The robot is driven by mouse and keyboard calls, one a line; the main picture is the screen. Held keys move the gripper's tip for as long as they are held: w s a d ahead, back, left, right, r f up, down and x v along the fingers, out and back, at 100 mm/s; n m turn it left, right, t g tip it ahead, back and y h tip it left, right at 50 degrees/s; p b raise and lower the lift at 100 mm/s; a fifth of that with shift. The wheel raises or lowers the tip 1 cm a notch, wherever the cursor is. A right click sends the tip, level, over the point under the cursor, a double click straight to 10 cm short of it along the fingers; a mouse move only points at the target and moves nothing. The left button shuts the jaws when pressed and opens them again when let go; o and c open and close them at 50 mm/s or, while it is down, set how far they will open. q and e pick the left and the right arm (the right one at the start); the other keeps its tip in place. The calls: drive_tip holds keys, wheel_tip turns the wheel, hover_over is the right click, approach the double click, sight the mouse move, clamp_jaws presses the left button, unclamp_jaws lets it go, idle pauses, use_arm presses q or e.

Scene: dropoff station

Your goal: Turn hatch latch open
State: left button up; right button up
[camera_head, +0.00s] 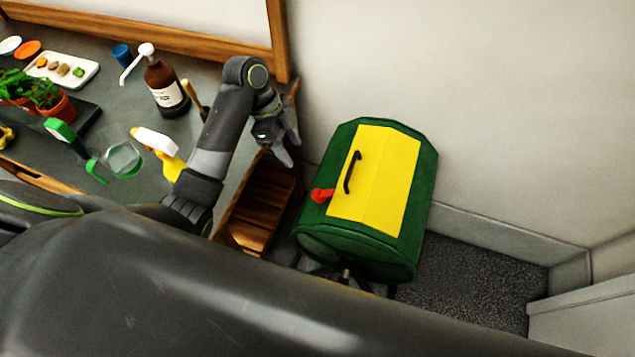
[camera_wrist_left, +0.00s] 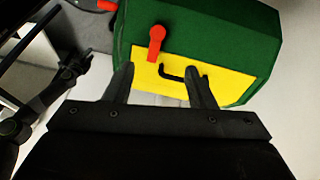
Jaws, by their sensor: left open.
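The hatch is a yellow panel (camera_head: 383,178) with a black handle (camera_head: 352,172) on a dark green composter-like bin (camera_head: 413,203). The red latch (camera_head: 322,195) sits at the panel's left edge in the head view. In the left wrist view the red latch (camera_wrist_left: 157,42) stands above the yellow panel (camera_wrist_left: 232,86), and the black handle (camera_wrist_left: 180,72) shows between and behind the fingers. My left gripper (camera_head: 289,153) is open and empty, to the upper left of the latch and apart from it. Its fingers (camera_wrist_left: 160,82) point toward the bin in the wrist view. My right gripper is not seen.
A grey counter (camera_head: 105,100) at left holds a brown pump bottle (camera_head: 166,88), a yellow-white spray bottle (camera_head: 160,150), potted plants (camera_head: 45,97) and a white tray (camera_head: 62,69). A wooden shelf (camera_head: 262,205) stands between counter and bin. The wall (camera_head: 480,100) is close behind the bin.

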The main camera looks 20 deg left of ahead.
use_arm(q)
wheel_tip(320, 180, down, 3)
drive_tip(key=s+d+b, duration=0.1)
drive_tip(key=b, duration=0.1)
hover_over(315, 192)
drive_tip(key=a, duration=0.2)
wheel_tip(315, 192, down, 6)
drive_tip(key=f, duration=0.1)
drive_tip(key=x, duration=0.4)
drive_tip(key=shift+w+f, duration=0.15)
drive_tip(key=shift+f, duration=0.1)
drive_tip(key=shift+d+f, duration=0.15)
drive_tip(key=shift+f, duration=0.25)
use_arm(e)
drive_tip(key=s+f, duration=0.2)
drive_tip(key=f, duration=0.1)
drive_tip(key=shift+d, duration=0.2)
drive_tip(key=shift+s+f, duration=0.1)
use_arm(q)
drive_tip(key=c, duration=1)
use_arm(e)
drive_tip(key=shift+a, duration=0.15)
